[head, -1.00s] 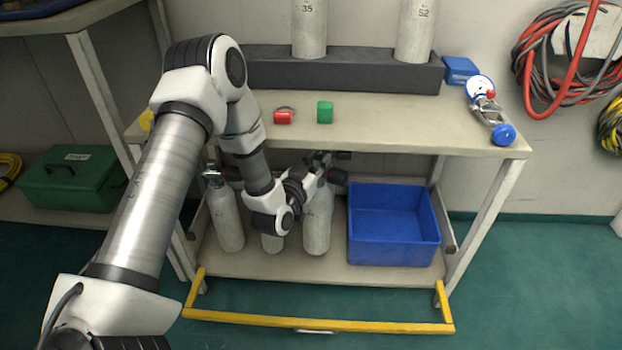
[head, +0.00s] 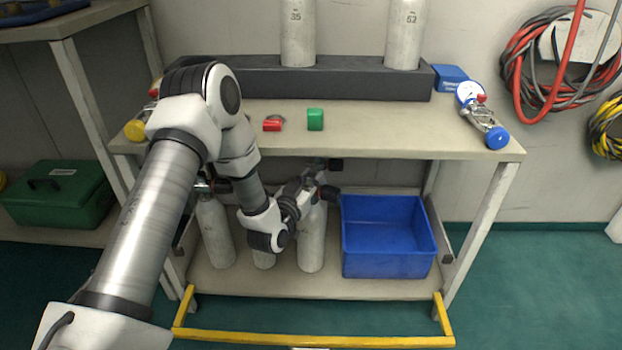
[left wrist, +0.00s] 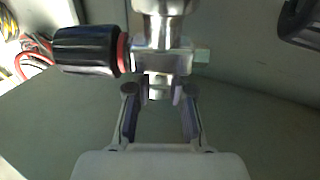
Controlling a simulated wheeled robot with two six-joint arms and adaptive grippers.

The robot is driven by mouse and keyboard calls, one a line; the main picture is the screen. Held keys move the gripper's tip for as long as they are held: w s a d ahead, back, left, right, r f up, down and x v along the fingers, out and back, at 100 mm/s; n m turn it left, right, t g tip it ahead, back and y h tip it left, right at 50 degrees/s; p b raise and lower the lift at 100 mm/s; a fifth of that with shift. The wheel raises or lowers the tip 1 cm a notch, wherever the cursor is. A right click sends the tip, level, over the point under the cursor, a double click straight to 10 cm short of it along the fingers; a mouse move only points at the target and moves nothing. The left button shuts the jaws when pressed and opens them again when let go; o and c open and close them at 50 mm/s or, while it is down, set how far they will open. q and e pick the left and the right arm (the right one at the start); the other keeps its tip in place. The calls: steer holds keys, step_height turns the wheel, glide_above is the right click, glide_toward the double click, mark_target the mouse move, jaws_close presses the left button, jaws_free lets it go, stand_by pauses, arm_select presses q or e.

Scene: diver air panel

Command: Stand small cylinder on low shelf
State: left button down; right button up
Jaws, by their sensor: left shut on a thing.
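My left gripper (head: 318,186) reaches under the bench top. The left wrist view shows its two fingers (left wrist: 160,118) shut on the metal valve (left wrist: 162,58) of a cylinder, with a black knob (left wrist: 88,49) on its left side. In the head view, the held pale grey cylinder (head: 312,240) is upright, its base at or just above the low shelf (head: 300,284); I cannot tell if it touches. Its top is partly hidden by the gripper. My right gripper is not in view.
A blue crate (head: 388,268) sits close on the right. A yellow rail (head: 310,339) runs along the front. Two cylinders stand in a dark rack (head: 345,82) above.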

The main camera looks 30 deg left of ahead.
arm_select(q)
steer(key=c, duration=1)
jaws_free()
steer(key=shift+c, duration=0.2)
steer(key=shift+r, duration=0.15)
steer(key=s+d+p, duration=0.2)
steer(key=s+p, duration=0.3)
steer(key=s, duration=0.7)
steer(key=s+d+f+m+g+h, duration=0.1)
steer(key=s+d+f+g+h, duration=0.1)
steer(key=s+d+f+g, duration=0.45)
steer(key=s+d+f+g+h, duration=0.1)
steer(key=s+d+f+g, duration=0.15)
steer(key=f, duration=0.65)
steer(key=s+d+f+g, duration=0.1)
steer(key=s+g, duration=0.2)
steer(key=s, duration=0.2)
steer(key=s+d+f+g, duration=0.1)
steer(key=s+f+g, duration=0.1)
steer(key=s, duration=0.4)
steer(key=s+d+f+g, duration=0.1)
steer(key=s+f+g, duration=0.1)
steer(key=s+g, duration=0.2)
steer(key=shift+s, duration=0.85)
